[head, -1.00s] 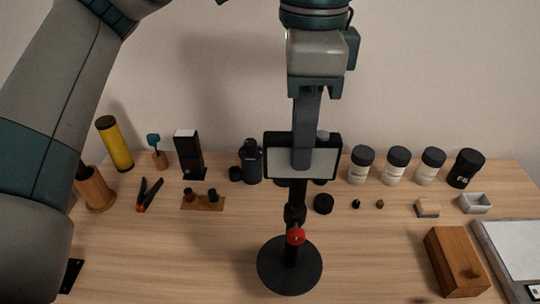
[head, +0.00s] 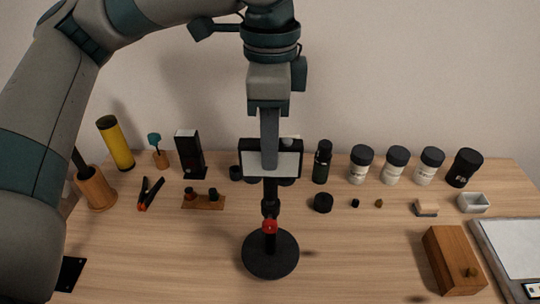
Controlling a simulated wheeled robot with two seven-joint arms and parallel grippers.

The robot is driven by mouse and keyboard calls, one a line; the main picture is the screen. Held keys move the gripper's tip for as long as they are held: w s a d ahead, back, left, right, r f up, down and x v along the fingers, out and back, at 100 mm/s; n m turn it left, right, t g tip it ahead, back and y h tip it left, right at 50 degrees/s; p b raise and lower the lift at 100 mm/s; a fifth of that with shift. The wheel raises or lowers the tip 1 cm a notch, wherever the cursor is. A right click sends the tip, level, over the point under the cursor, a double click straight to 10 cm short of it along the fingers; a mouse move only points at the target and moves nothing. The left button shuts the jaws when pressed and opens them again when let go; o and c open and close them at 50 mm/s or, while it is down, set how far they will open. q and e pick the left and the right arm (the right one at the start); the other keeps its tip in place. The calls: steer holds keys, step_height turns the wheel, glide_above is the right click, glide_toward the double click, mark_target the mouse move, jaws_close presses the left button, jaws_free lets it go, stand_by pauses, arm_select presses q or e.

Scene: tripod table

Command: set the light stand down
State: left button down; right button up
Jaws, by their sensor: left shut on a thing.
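The light stand (head: 271,252) has a round black base, a thin black pole with a red knob, and a rectangular light panel (head: 287,163) with a pale face at its top. It is upright near the middle of the table. My left gripper (head: 269,160) reaches down from above and is shut on the light stand at the panel; its fingers cover part of the pale face. A small dark shadow patch lies to the right of the base, apart from it. Whether the base touches the table is hard to tell. My right gripper is not in view.
Left are orange-handled pliers (head: 149,194) and a small wooden rack (head: 203,202). The table (head: 365,260) is clear right of the base.

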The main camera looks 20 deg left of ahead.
arm_select(q)
step_height(320, 180, down, 2)
steer(key=shift+f, duration=0.45)
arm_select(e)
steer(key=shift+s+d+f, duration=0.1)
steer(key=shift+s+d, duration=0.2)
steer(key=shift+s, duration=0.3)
arm_select(q)
steer(key=c, duration=1.7)
jaws_free()
steer(key=shift+o, duration=0.7)
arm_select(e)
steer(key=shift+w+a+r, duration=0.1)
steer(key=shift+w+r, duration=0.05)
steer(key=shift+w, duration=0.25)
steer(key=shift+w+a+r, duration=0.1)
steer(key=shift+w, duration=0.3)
